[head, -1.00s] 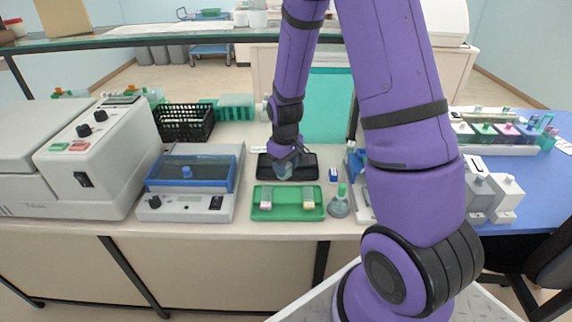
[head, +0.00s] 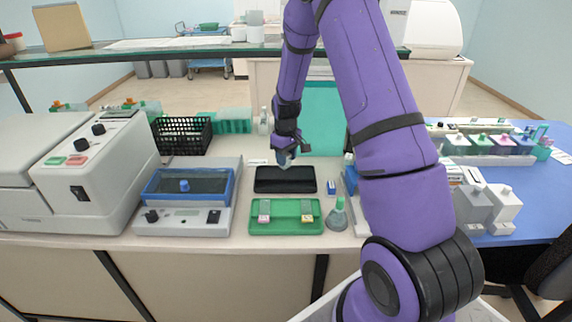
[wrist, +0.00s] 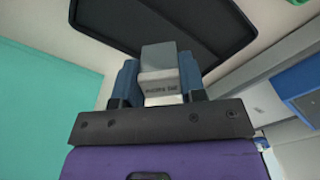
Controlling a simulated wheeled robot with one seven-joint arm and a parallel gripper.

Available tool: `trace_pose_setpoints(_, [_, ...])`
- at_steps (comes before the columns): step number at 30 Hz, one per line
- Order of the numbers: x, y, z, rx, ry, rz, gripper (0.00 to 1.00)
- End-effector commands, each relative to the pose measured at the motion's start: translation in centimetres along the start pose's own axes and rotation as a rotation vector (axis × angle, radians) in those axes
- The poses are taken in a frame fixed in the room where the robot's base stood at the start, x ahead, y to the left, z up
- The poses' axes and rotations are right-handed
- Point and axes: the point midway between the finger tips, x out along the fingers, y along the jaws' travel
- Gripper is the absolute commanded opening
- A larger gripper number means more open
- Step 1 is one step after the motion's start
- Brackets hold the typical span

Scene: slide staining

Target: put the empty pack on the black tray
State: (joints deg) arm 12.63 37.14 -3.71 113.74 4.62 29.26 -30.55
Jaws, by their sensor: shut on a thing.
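The black tray (head: 285,180) lies flat on the bench, and its visible surface is bare. It also fills the top of the wrist view (wrist: 165,22). My gripper (head: 285,156) is above the bench at the tray's back edge. In the wrist view my gripper (wrist: 160,85) is shut on a small pale grey pack (wrist: 160,62) with dark print on its near side. The pack sits between the two blue fingers, with the tray beyond it. In the head view the pack is too small to make out clearly.
In front of the black tray is a green tray (head: 286,231) with two slides. A green-topped bottle (head: 338,217) and a small blue box (head: 335,187) stand right of the trays. A blue-framed bath (head: 190,187) is on the left, with a black basket (head: 183,135) behind it.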

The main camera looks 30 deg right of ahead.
Motion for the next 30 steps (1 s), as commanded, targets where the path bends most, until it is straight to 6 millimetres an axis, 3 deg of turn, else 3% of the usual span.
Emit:
trace_pose_setpoints(4, [0.2,0.7,-0.7,0.000,0.000,0.000,0.15])
trace_pose_setpoints(12, [3.6,0.6,-0.7,0.000,-0.001,0.000,0.15])
trace_pose_setpoints(23, [3.9,0.6,-0.7,0.000,0.000,0.000,0.15])
trace_pose_setpoints(24, [3.9,0.6,-0.7,0.000,0.000,0.000,0.42])
trace_pose_setpoints(27, [3.9,0.6,-0.7,-0.001,0.000,0.000,0.63])
trace_pose_setpoints(30, [3.9,0.6,-0.7,0.000,0.000,0.000,0.63])
